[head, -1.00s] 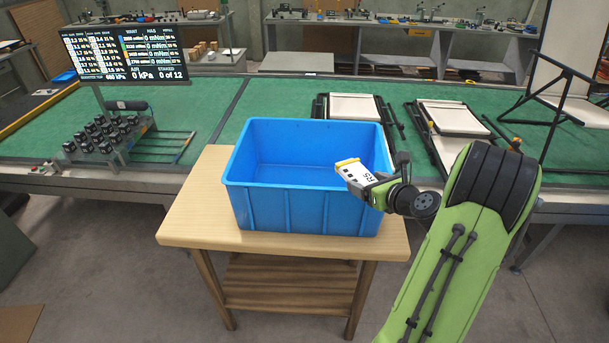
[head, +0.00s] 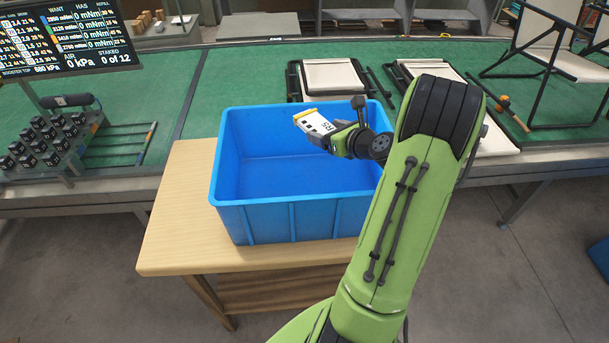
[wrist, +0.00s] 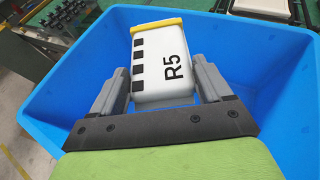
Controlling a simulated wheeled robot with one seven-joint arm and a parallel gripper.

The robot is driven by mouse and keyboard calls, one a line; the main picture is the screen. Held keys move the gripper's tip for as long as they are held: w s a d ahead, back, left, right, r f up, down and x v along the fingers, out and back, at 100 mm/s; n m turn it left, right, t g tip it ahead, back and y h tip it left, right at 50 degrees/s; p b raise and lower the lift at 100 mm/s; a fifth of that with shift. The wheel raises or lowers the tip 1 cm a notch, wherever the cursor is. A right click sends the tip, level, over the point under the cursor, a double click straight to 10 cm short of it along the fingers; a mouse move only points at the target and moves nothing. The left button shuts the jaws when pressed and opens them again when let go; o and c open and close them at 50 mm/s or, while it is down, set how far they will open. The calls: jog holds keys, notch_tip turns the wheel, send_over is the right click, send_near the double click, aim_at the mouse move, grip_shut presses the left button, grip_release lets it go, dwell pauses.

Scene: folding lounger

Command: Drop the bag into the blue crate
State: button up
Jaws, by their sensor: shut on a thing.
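The bag is a small white packet (head: 314,122) with a yellow top edge, black squares and the mark R5. My gripper (head: 338,138) is shut on it, above the right part of the blue crate (head: 290,218). In the wrist view the bag (wrist: 162,66) sits between the two grey fingers of my gripper (wrist: 168,88). The blue crate (wrist: 70,85) shows behind and around it there. The crate stands upright on a wooden table, and the inside that I can see is empty. My arm hides part of the crate's right side.
The wooden table (head: 172,222) has bare top to the left of the crate. Behind it runs a green-topped bench (head: 235,75) with folded lounger frames (head: 333,76), a rack of black cubes (head: 50,143) and a display board (head: 75,35).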

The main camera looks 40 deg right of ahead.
jog(key=f+b, duration=0.2)
jog(key=f, duration=0.1)
jog(key=f+b, duration=0.2)
jog(key=shift+w+f, duration=0.25)
jog(key=o, duration=1.1)
jog(key=shift+w, duration=0.1)
jog(key=v, duration=1.6)
jog(key=shift+w+r, duration=0.1)
